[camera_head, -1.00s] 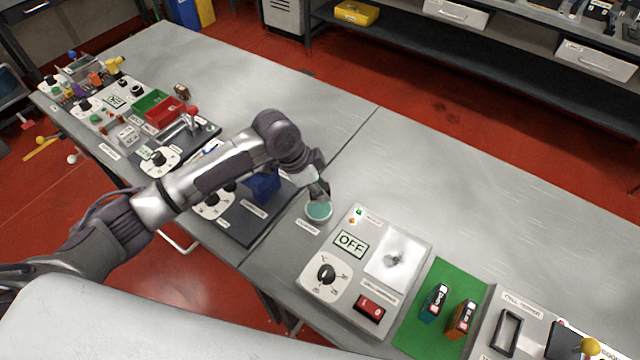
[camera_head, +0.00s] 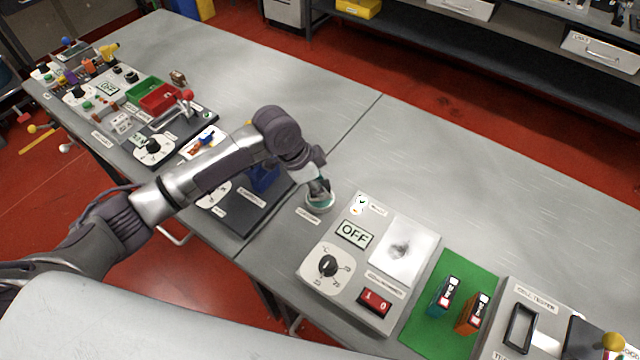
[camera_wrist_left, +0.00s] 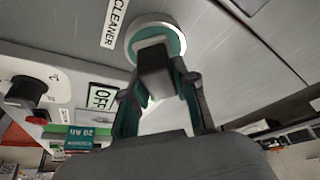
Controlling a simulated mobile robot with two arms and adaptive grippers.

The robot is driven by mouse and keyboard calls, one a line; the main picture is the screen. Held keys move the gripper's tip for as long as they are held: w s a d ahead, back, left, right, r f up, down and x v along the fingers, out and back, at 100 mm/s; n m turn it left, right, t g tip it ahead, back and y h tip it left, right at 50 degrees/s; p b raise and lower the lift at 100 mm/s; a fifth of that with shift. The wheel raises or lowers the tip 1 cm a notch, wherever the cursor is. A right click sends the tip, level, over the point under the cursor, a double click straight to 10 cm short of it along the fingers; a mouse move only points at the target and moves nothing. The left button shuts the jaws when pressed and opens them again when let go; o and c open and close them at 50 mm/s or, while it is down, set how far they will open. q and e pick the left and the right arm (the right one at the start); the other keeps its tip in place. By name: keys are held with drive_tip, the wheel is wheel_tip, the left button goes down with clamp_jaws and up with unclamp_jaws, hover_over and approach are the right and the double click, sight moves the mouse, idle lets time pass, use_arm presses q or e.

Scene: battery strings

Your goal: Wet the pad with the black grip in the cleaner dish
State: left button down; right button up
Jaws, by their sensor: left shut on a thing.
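The cleaner dish (camera_head: 320,205) is a small round dish with a pale rim and teal inside, on the metal table beside its label. It also shows in the left wrist view (camera_wrist_left: 178,32), next to the "CLEANER" label. My left gripper (camera_head: 319,190) points down over the dish. In the left wrist view its teal fingers (camera_wrist_left: 157,90) are shut on a black block, the black grip of the pad (camera_wrist_left: 155,68). The grip's far end overlaps the dish; the pad itself is hidden, and I cannot tell whether it touches the liquid. My right gripper is not in view.
A panel with an "OFF" display (camera_head: 355,233), a dial and a red switch stands right of the dish. A green mat (camera_head: 450,310) holds a teal and an orange battery. A dark board (camera_head: 235,212) lies left. The table behind the dish is clear.

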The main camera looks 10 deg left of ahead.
use_arm(q)
drive_tip(key=shift+f, duration=0.25)
idle(0.3)
drive_tip(key=shift+f, duration=0.3)
idle(1.1)
drive_tip(key=shift+s+f, duration=0.1)
idle(0.9)
wheel_tip(320, 180, up, 7)
drive_tip(key=p, duration=0.7)
drive_tip(key=shift+p, duration=0.4)
idle(0.5)
